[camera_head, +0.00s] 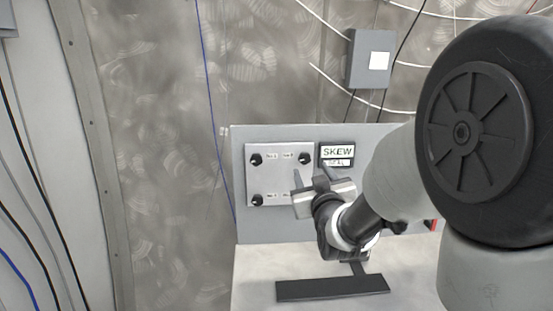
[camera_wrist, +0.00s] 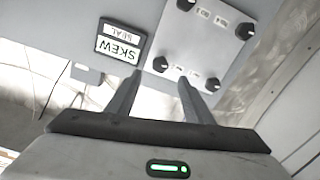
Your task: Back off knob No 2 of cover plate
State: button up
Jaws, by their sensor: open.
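The cover plate (camera_head: 278,174) is a pale square plate on a grey upright panel, with dark knobs near its corners and small labels too blurred to read surely. In the head view the upper right knob (camera_head: 304,158), upper left knob (camera_head: 256,160) and lower left knob (camera_head: 257,199) show; my arm hides the lower right corner. My gripper (camera_head: 310,180) is open and empty in front of the plate's right side. The wrist view is upside down; there the upper right knob (camera_wrist: 160,64) lies just beyond the gap between my fingertips (camera_wrist: 158,86), apparently untouched.
A display reading SKEW (camera_head: 337,154) is right of the plate, close to my gripper. A dark flat T-shaped piece (camera_head: 332,288) lies on the pale bench top (camera_head: 260,262). A grey box (camera_head: 371,58) and loose cables are on the steel wall behind.

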aim_at(305, 159)
jog(key=w+p, duration=0.1)
jog(key=w, duration=0.6)
jog(key=shift+w, duration=0.35)
jog(key=c, duration=1)
jog(key=shift+c, duration=0.2)
